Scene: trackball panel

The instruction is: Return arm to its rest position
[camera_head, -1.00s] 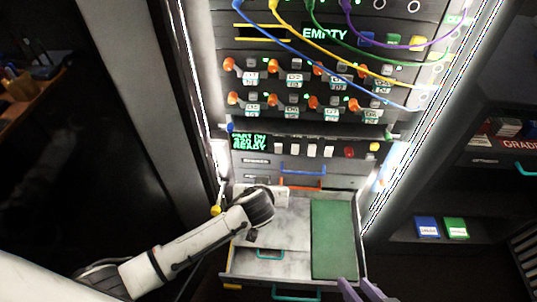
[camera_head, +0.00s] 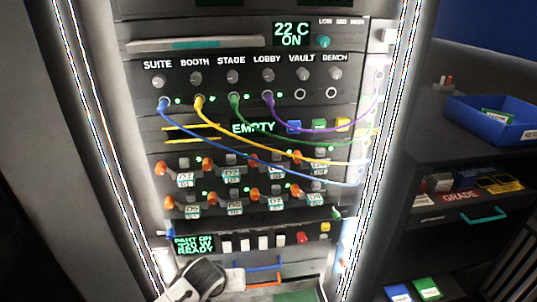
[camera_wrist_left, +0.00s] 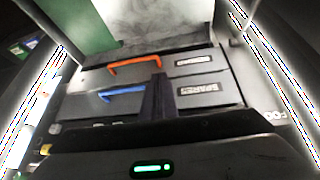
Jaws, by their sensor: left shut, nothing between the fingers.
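My left arm (camera_head: 203,278) comes in at the bottom left of the head view, in front of the lower part of the panel. In the left wrist view my left gripper (camera_wrist_left: 157,85) shows as two dark fingers pressed together, with nothing between them. Behind the fingers are two drawer fronts, one with an orange handle (camera_wrist_left: 134,65) and one with a blue handle (camera_wrist_left: 121,96). The fingers overlap the drawer fronts in the picture; I cannot tell any contact. My right gripper is not in view.
A grey work surface (camera_wrist_left: 160,30) with a green mat (camera_wrist_left: 83,20) lies beyond the drawers. The panel above carries blue, yellow, green and purple cables and orange-tipped switches. Bright light strips edge it. A shelf with a blue bin (camera_head: 492,120) stands right.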

